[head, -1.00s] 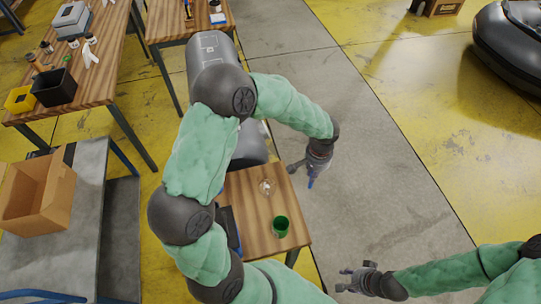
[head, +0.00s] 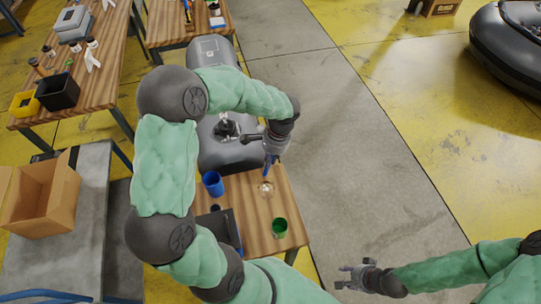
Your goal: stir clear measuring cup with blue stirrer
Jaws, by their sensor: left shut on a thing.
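The clear measuring cup (head: 265,189) stands on the small wooden table (head: 257,232), near its right edge. My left gripper (head: 272,155) is shut on the blue stirrer (head: 268,171), which points down and stands just above or at the cup in the picture. I cannot tell whether its tip is inside the cup. My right gripper (head: 356,277) is apart from the table at the lower right, its fingers spread and empty.
A green cup (head: 279,227) and a blue cup (head: 213,184) stand on the same table, with a dark flat object (head: 219,227) at its left. A grey inflatable boat (head: 218,145) lies right behind the table. An open cardboard box (head: 42,196) is far left.

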